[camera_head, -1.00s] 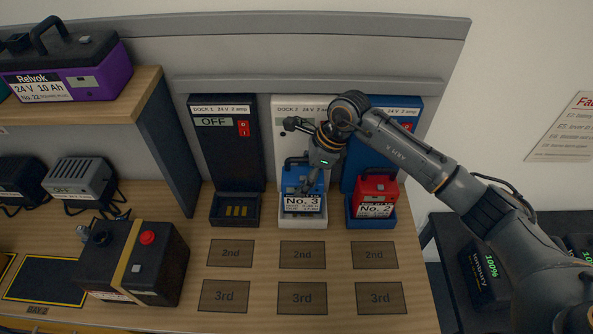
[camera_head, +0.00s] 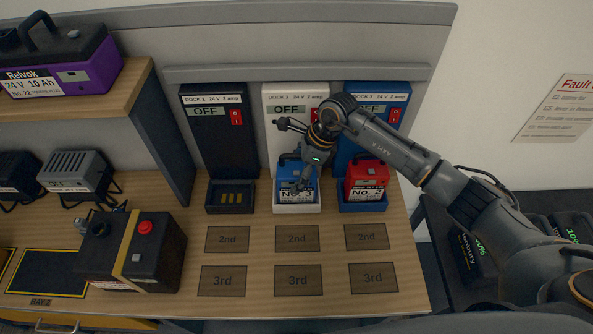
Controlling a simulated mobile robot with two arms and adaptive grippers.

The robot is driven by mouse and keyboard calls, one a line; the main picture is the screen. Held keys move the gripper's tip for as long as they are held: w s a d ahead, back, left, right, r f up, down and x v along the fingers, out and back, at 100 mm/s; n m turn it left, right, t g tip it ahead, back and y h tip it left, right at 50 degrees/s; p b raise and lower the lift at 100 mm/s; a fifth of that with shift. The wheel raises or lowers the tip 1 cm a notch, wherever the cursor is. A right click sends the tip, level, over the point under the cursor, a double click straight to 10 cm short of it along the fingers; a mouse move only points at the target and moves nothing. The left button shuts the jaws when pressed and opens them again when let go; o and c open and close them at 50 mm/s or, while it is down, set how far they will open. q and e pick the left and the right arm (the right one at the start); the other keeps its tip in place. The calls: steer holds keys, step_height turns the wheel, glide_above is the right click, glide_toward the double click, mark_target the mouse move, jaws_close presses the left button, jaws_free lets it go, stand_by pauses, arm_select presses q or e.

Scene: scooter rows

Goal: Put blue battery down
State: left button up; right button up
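The blue battery (camera_head: 286,174), marked No. 3, stands upright in the white tray (camera_head: 297,209) of the middle dock, Dock 2 (camera_head: 275,135). The lower part of its label is hidden behind the tray's front rim. My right gripper (camera_head: 305,182) reaches down over the battery from the right. Its fingers overlap the battery's top and front and seem shut on it, though the contact itself is mostly hidden. My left gripper is not in view.
A red battery (camera_head: 366,182), No. 2, stands in the blue dock's tray on the right. Dock 1's tray (camera_head: 230,209) is empty. Mats marked 2nd (camera_head: 297,239) and 3rd (camera_head: 298,281) lie bare in front. A black box with a red button (camera_head: 160,260) stands at left.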

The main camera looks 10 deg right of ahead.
mark_target(352, 169)
steer(key=shift+r, duration=0.1)
steer(key=shift+w+d+r, duration=0.1)
steer(key=shift+d+r, duration=0.1)
steer(key=shift+r, duration=0.05)
steer(key=d+r, duration=0.1)
steer(key=r+b, duration=0.1)
steer(key=d+r+b, duration=0.1)
steer(key=shift+s+d+r, duration=0.3)
steer(key=shift+d, duration=0.05)
steer(key=d+b, duration=0.1)
steer(key=d, duration=0.2)
steer(key=s+d+b, duration=0.1)
steer(key=d, duration=0.2)
steer(key=s+d+b, duration=0.1)
steer(key=d, duration=0.2)
steer(key=shift+d+r+b, duration=0.1)
steer(key=shift+d+b, duration=0.25)
steer(key=shift+d, duration=0.05)
steer(key=shift+s+d+r, duration=0.15)
steer(key=shift+d, duration=0.25)
